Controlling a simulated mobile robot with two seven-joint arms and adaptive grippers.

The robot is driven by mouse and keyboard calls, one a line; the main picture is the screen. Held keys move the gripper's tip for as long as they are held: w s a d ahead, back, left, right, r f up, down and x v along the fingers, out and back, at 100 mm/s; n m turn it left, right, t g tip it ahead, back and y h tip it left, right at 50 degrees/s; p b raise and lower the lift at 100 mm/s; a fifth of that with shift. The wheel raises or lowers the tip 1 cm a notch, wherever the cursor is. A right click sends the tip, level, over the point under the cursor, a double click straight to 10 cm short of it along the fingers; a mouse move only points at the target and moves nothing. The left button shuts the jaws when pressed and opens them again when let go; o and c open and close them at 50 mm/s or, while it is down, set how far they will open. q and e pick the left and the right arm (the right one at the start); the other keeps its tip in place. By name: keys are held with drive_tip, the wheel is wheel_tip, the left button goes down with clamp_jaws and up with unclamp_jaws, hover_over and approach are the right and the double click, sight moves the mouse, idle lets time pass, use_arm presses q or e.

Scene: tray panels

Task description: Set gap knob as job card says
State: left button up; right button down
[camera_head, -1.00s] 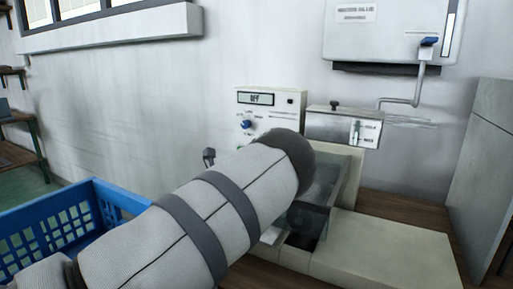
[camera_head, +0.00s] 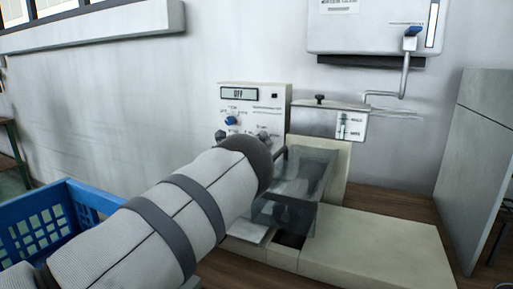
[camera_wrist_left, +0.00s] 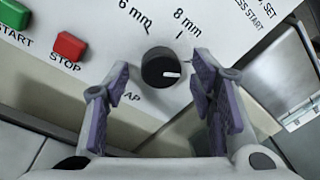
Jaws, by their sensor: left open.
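The gap knob (camera_wrist_left: 161,68) is round and black with a white pointer line. In the left wrist view the line points right, below the "8 mm" mark; "6 mm" is to its upper left. The label below is partly covered, with "AP" showing. My left gripper (camera_wrist_left: 163,80) is open, with one purple-padded finger on each side of the knob's lower part. I cannot tell whether they touch it. In the head view the white control panel (camera_head: 252,108) shows "OFF", and my arm covers its lower part. I see no readable job card. My right gripper is out of view.
Red STOP (camera_wrist_left: 68,46) and green START (camera_wrist_left: 13,17) buttons sit left of the knob. The panel has a blue selector (camera_head: 231,120). A clear tray guard (camera_head: 284,214) stands right of my arm. A blue crate (camera_head: 92,193) is at left, and a grey cabinet (camera_head: 470,150) at right.

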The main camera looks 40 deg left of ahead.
use_arm(q)
drive_tip(key=c, duration=1.2)
drive_tip(key=shift+o, duration=0.3)
drive_tip(key=shift+n, duration=0.3)
drive_tip(key=n, duration=0.5)
drive_tip(key=n+y+p, duration=0.1)
drive_tip(key=n, duration=0.5)
drive_tip(key=shift+d+t, duration=0.15)
drive_tip(key=shift+t, duration=0.15)
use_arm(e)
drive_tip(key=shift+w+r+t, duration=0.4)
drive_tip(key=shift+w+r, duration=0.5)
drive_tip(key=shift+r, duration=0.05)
use_arm(q)
drive_tip(key=shift+n, duration=0.5)
